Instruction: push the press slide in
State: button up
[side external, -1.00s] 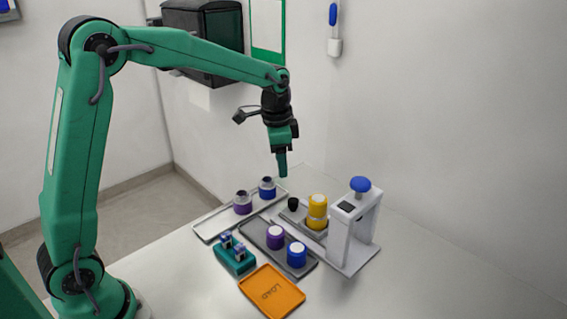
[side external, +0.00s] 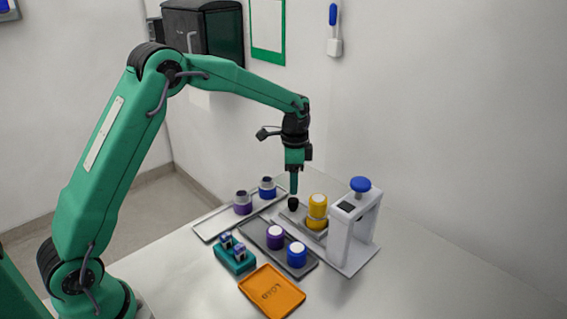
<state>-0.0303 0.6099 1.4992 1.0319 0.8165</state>
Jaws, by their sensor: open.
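The press (side external: 352,236) is a white frame with a blue knob (side external: 360,185) on top, standing at the right of the work area. Its grey slide (side external: 287,217) sticks out to the left of the frame. A black knob (side external: 293,204) stands on the slide's outer end, and a yellow cylinder with a pale top (side external: 317,212) sits on the slide, outside the frame. My gripper (side external: 294,191) points down right above or behind the black knob; I cannot tell whether they touch. It holds nothing that I can see, and its fingers overlap in this view.
A dark tray (side external: 262,240) in front holds a purple and a blue cylinder. A pale tray (side external: 215,226) behind holds two ringed pieces. A teal holder (side external: 235,262) and an orange tray (side external: 270,306) marked LOAD lie nearer. The table's right side is clear.

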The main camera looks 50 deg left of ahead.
aim_at(293, 200)
jog(key=shift+f, duration=3.4)
